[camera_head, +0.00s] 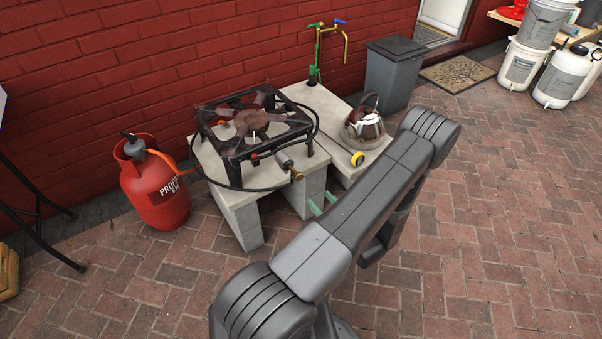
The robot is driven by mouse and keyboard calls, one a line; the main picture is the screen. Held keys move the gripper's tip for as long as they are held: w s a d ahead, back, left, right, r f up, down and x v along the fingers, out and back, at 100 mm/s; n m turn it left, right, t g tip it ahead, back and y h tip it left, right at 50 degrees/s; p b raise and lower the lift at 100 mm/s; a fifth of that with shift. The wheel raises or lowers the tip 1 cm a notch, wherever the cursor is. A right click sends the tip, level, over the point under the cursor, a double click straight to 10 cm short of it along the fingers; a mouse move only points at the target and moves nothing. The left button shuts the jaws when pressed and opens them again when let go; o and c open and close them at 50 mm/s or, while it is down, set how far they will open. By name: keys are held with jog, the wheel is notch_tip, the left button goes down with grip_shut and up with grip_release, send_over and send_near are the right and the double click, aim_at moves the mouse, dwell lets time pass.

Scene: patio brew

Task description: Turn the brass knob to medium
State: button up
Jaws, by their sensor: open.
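The brass knob (297,175) is small and sits at the end of the valve on the front right of the black gas burner (235,150). Its setting is too small to read. The burner stands on a concrete slab. Two pale green fingertips of my gripper (322,203) show past the left side of my arm, below and right of the knob. They are spaced apart with nothing between them and do not touch the knob. My arm hides the rest of the gripper.
A red propane bottle (155,190) stands left, its orange and black hose running to the burner. A steel kettle (364,126) and a small yellow round item (357,158) are on the right slab. A green tap pipe (316,60) stands behind.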

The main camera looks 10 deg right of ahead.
aim_at(300, 177)
jog(key=x, duration=1.3)
jog(key=shift+w, duration=0.1)
jog(key=shift+c, duration=0.2)
jog(key=shift+a+b, duration=0.1)
jog(key=shift+b, duration=0.2)
jog(key=c, duration=0.9)
